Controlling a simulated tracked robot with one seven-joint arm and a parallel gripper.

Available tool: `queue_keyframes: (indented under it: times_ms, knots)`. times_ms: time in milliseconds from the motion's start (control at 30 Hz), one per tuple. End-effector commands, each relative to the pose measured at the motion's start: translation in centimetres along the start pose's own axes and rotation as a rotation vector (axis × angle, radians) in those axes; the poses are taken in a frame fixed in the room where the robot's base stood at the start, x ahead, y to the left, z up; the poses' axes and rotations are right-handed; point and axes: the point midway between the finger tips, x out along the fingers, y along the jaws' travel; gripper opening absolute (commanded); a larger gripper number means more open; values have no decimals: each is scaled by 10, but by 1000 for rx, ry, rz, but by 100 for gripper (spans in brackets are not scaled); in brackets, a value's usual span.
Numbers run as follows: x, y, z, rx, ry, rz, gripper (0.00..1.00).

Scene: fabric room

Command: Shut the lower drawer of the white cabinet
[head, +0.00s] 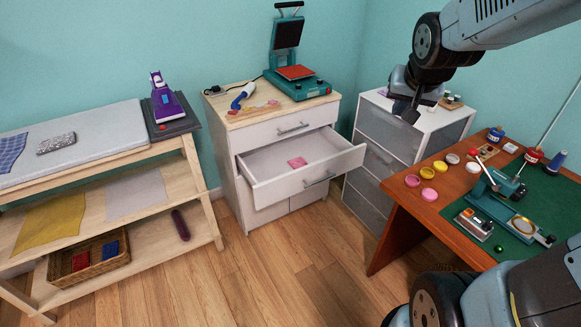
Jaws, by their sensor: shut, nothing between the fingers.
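The white cabinet (232,167) with a pale wooden top stands against the wall in the middle of the head view. Its upper drawer (283,133) is shut. Its lower drawer (305,181) is pulled well out, with a bar handle (318,180) on its front and a small pink piece (297,162) inside. Cabinet doors show below it. My gripper (410,116) is shut and empty, up and to the right of the open drawer, apart from it. It appears in front of the grey-fronted drawer unit.
A white unit with grey drawers (383,160) stands just right of the cabinet. A brown table (400,195) with a green mat and tools is at the right. Wooden shelving (200,185) is at the left. The wooden floor (270,270) in front is clear.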

Motion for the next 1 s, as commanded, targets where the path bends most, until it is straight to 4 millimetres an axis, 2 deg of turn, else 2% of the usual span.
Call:
queue_keyframes:
  times_ms: [33,233,467,767,1000]
  knots:
    - [17,-5,-4,13,-1,-6,0]
    - [78,-27,-18,80,26,-52,0]
    - [148,-55,-20,162,43,-126,0]
    - [237,-90,-5,302,53,-237,0]
    - [301,-117,24,442,39,-342,0]
